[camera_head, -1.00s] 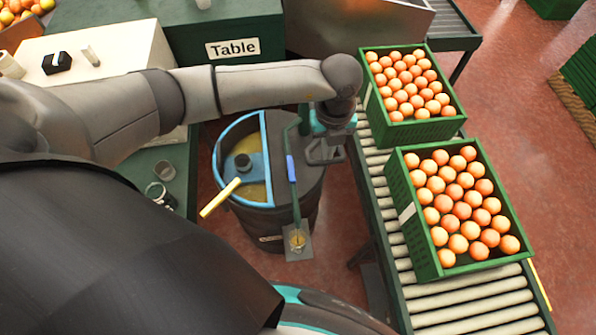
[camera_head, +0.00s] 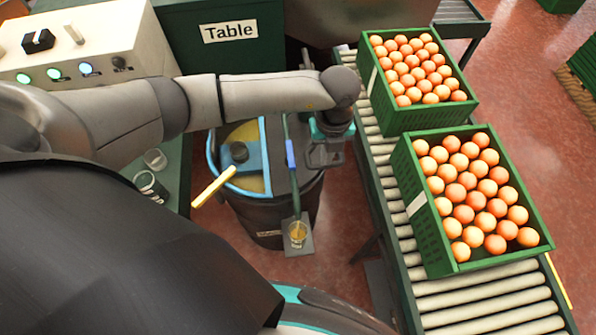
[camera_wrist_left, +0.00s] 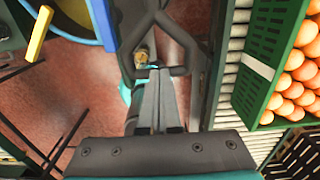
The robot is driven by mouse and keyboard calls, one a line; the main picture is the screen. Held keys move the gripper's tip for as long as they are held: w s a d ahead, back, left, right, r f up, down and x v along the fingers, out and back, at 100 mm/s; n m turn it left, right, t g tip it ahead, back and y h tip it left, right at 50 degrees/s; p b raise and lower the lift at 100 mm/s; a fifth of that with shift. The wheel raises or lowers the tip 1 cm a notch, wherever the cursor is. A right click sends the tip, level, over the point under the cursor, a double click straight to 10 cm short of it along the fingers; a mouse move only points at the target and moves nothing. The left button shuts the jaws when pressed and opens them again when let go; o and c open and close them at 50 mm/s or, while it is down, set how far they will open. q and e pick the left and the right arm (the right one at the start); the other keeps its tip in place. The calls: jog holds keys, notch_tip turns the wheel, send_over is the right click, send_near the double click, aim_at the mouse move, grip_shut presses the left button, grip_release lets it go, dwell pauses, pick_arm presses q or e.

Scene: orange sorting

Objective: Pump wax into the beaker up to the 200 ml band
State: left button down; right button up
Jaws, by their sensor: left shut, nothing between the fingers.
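The dark wax drum (camera_head: 262,218) stands in the middle of the head view, with a blue-rimmed opening (camera_head: 212,158) showing yellowish wax. A green pump lever or pipe with a blue sleeve (camera_head: 290,153) runs along its right side. The small clear beaker (camera_head: 298,232) stands on a grey plate at the drum's front and holds amber liquid; its bands are too small to read. My left gripper (camera_head: 325,152) is shut and empty, just right of the blue sleeve. In the left wrist view its fingers (camera_wrist_left: 158,88) are together, with the beaker (camera_wrist_left: 142,58) beyond them.
Two green crates (camera_head: 425,235) of orange fruit stand on the roller conveyor (camera_head: 480,302) at right. A yellow bar (camera_head: 213,187) sticks out from the drum's left. Glass vessels (camera_head: 150,186) stand on the green surface at left. A panel with lit buttons (camera_head: 54,74) is behind my arm.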

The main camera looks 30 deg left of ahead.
pick_arm(q)
notch_tip(320, 180, up, 15)
jog(key=p, duration=1.2)
jog(key=shift+f, duration=0.15)
jog(key=shift+w+f, duration=0.1)
jog(key=shift+f, duration=0.05)
notch_tip(320, 180, down, 16)
jog(key=b, duration=1.2)
jog(key=shift+r, duration=0.2)
notch_tip(320, 180, up, 16)
jog(key=p, duration=1.3)
jog(key=shift+p, duration=0.4)
jog(key=shift+f, duration=0.1)
